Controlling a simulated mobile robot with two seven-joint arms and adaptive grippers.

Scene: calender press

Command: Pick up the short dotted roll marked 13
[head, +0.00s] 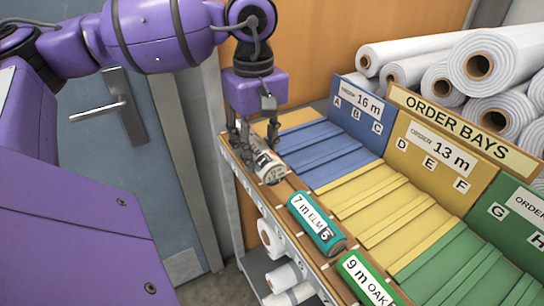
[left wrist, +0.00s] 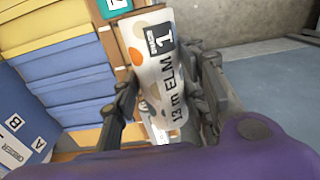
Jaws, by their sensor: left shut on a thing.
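The short roll (head: 269,168) is white with grey and orange dots and lies at the far end of the front ledge, or just above it; I cannot tell which. In the left wrist view its label on the roll (left wrist: 157,75) reads "13 m ELM" with a 1 in a dark box. My left gripper (head: 255,140) points down over the roll's far end. In the left wrist view the gripper's fingers (left wrist: 163,100) stand on both sides of the roll, shut on it. The gripper hides part of the roll. My right gripper is not in view.
A teal roll "7 m ELM 5" (head: 317,224) and a green roll "9 m OAK" (head: 366,280) lie nearer along the ledge. Blue (head: 318,155), yellow (head: 385,200) and green (head: 465,265) bays stand beside it. White rolls (head: 480,65) are stacked behind; a door (head: 100,130) is left.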

